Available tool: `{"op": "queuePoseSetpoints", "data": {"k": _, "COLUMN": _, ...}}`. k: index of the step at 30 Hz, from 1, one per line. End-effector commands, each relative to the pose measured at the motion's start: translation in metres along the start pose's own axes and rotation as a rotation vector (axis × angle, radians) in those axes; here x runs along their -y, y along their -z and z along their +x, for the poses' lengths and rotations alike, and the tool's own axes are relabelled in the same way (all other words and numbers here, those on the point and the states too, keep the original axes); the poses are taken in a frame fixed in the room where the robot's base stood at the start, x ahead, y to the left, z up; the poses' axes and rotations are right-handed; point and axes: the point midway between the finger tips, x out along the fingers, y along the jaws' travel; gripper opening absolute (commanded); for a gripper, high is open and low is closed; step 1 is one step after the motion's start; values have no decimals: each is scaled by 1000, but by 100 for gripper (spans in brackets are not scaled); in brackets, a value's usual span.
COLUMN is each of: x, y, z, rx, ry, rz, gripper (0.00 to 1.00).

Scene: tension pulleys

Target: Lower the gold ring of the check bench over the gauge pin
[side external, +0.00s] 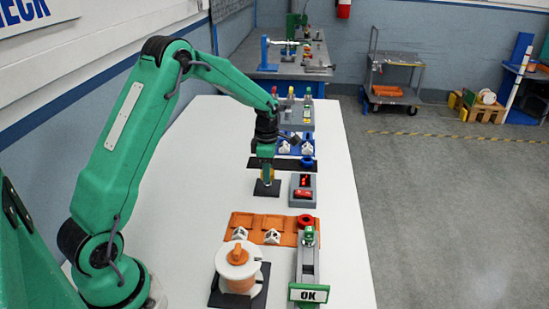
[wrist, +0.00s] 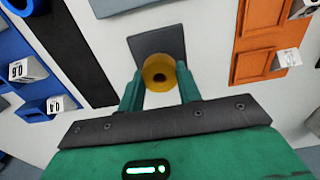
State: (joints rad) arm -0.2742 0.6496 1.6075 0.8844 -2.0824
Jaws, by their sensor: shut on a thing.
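The gold ring (wrist: 158,66) sits between the two green fingers of my gripper (wrist: 159,84) in the wrist view, with a dark round opening at its middle. In the side view a sliver of gold (side external: 268,176) shows at my gripper (side external: 267,173), low over a small dark square plate (side external: 268,190). The plate also shows behind the ring in the wrist view (wrist: 172,38). My gripper is shut on the ring. I cannot make out the gauge pin, and I cannot tell whether the ring is around it or above it.
An orange holder (side external: 262,220) with white tagged pieces and a white-and-orange spool (side external: 239,265) stand nearer the camera. A grey tray (side external: 303,190) with red parts is right of my gripper. A blue holder (side external: 296,142) lies beyond. White table left of the plate is clear.

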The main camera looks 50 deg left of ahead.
Motion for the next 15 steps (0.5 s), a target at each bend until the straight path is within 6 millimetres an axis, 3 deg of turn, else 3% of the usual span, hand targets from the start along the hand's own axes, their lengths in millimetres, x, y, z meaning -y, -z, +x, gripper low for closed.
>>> {"op": "queuePoseSetpoints", "data": {"k": 15, "x": 0, "y": 0, "z": 9, "rx": 0, "ry": 0, "rz": 0, "gripper": 10}}
